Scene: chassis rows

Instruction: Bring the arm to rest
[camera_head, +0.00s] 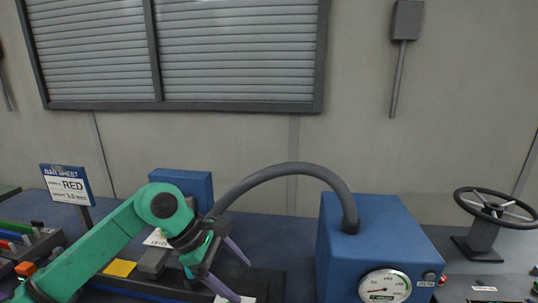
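My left arm (110,240), green with dark joints, comes in from the lower left and bends down at its wrist over the bench. My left gripper (243,280) has two purple fingers spread apart, with nothing visible between them. It hangs just above or at a dark flat surface, left of the blue box; whether it touches anything I cannot tell. My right gripper is not in view.
A blue box with a gauge (384,287) stands right of the gripper. A thick grey hose (290,167) arches from it to behind my wrist. A smaller blue box (183,182) stands behind my arm.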

